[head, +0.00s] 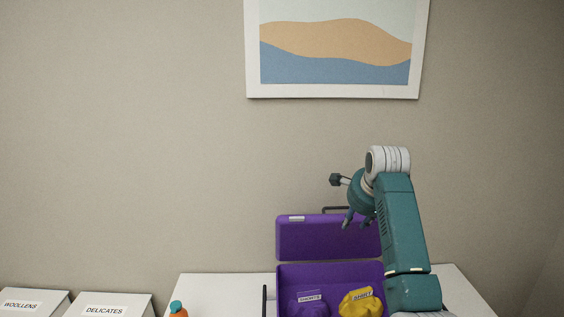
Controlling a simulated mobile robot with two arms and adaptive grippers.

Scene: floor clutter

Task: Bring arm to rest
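My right arm (402,225) rises at the right of the head view and bends over at the top. My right gripper (358,224) hangs fingers down in front of the raised lid of a purple case. Its fingers look spread, with nothing visible between them. My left gripper is not in view.
The open purple case (330,272) stands on a white table (225,290). It holds a purple bundle (308,310) and a yellow bundle (356,303), both labelled. An orange bottle (178,311) stands left. Boxes marked WOOLLENS (32,296) and DELICATES (110,300) are further left.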

